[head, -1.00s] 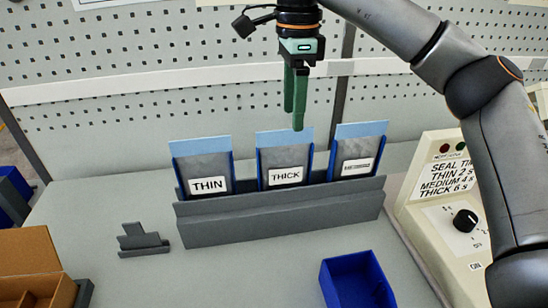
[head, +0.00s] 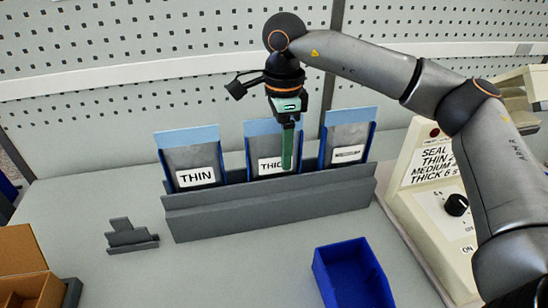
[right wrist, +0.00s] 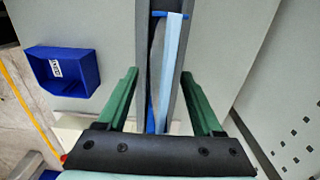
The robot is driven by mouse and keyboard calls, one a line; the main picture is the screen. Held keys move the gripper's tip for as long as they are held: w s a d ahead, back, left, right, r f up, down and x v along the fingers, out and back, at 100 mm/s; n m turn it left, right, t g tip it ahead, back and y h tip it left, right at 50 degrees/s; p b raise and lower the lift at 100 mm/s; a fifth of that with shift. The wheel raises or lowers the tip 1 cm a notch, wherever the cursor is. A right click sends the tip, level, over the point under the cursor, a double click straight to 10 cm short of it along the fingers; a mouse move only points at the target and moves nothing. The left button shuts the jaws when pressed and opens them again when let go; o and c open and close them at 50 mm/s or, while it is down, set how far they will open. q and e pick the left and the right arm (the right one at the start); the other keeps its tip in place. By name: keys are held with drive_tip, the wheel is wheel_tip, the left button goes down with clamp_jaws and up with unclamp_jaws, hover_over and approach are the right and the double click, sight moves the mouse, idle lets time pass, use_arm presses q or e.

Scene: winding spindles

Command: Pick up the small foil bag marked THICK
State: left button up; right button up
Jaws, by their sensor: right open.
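The foil bag marked THICK (head: 260,147) stands upright in the middle slot of a grey rack (head: 270,205), with a pale blue strip along its top. My right gripper (head: 287,168) points down at this bag and covers the end of its label. In the right wrist view the green fingers (right wrist: 160,74) are apart, with the blue-topped edge of a bag (right wrist: 171,62) between them. I cannot tell whether either finger touches it. My left gripper is not in view.
The THIN bag (head: 190,160) stands to the left and another labelled bag (head: 346,140) to the right, both close by. A blue bin (head: 350,280) is in front, and a sealer box (head: 425,190) is at right. A small grey stepped block (head: 130,236) sits at left.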

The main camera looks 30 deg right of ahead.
drive_tip(key=shift+f, duration=0.1)
clamp_jaws()
idle(0.5)
